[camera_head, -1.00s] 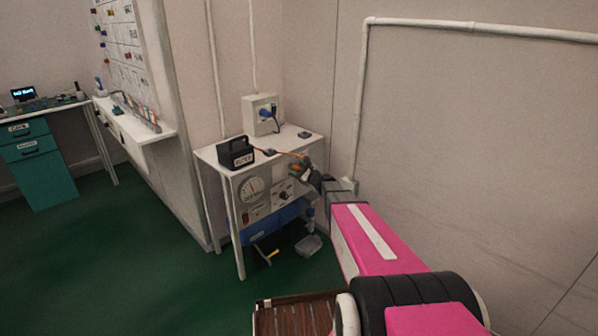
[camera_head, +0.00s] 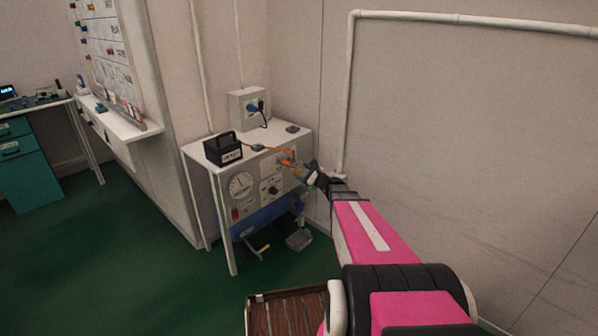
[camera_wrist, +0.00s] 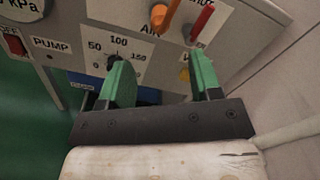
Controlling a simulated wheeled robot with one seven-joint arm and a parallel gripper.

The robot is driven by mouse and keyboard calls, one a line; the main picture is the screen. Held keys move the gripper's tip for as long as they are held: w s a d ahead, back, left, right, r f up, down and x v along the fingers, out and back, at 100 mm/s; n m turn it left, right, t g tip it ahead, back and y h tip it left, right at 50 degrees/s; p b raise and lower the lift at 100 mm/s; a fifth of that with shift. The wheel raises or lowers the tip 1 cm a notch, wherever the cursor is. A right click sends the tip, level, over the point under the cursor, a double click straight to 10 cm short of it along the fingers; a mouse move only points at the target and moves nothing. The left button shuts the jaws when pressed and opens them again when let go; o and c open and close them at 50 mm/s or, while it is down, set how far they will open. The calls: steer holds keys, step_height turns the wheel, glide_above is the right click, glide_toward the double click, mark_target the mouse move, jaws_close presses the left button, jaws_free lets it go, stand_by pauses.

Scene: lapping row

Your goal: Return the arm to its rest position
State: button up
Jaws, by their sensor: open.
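My gripper (camera_wrist: 160,82) is open and empty in the wrist view, its two green fingers apart in front of the grey control panel (camera_wrist: 75,28). The panel carries a dial knob (camera_wrist: 113,62), an orange fitting (camera_wrist: 163,17) and a red lever (camera_wrist: 202,22). In the head view my gripper (camera_head: 300,170) is small, at the end of my outstretched pink arm (camera_head: 365,232), close to the front right of the white bench (camera_head: 195,152). I cannot tell whether the fingers touch anything.
A black box (camera_head: 222,149) stands on the bench, with an orange hose (camera_head: 270,148) running from near it. A blue plug (camera_head: 253,106) sits in a wall box (camera_head: 244,100). Green floor (camera_head: 150,270) is clear at left.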

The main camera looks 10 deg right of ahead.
stand_by(0.3)
steer(key=s+a+f+n+g+h, duration=0.1)
steer(key=s+a+f+n+g, duration=0.1)
steer(key=s+a+n+g, duration=0.4)
steer(key=s+a+f+n+g, duration=0.2)
steer(key=s+a+n+g, duration=0.15)
steer(key=s+n, duration=0.4)
steer(key=s+d+n+g+h, duration=0.2)
steer(key=s+n+h, duration=0.2)
steer(key=s, duration=0.4)
steer(key=s+d+f+n+g+h, duration=0.1)
steer(key=s+d+n+g+h, duration=0.1)
steer(key=s+n+h, duration=0.3)
steer(key=s+g, duration=0.1)
steer(key=s, duration=0.3)
steer(key=shift+d+h, duration=0.3)
steer(key=shift+d, duration=0.1)
steer(key=shift+s, duration=0.1)
stand_by(0.3)
